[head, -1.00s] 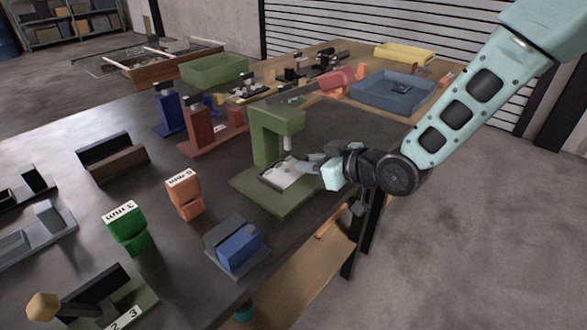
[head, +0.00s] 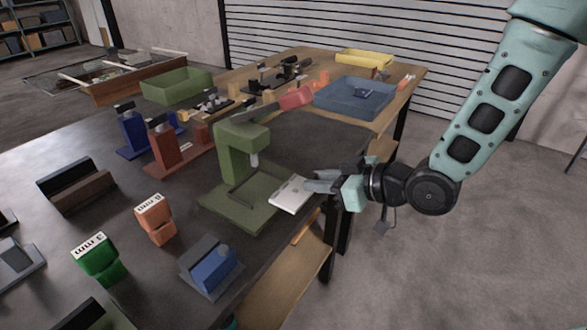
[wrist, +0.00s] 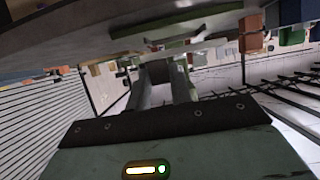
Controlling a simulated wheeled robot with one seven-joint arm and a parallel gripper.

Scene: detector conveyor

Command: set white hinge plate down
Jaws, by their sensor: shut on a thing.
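The white hinge plate (head: 291,194) is at the right edge of the green press stand (head: 240,196) in the head view. It lies roughly flat, and I cannot tell whether it touches the stand's base. My gripper (head: 312,185) is shut on its right end, reaching in from the right over the table's edge. In the wrist view my gripper's fingers (wrist: 165,92) point away from the camera, and the plate is hard to make out between their tips.
A blue block on a grey holder (head: 211,266) stands in front of the press. An orange block (head: 155,219) and a green block (head: 98,259) are to the left. A blue tray (head: 355,98) is farther back.

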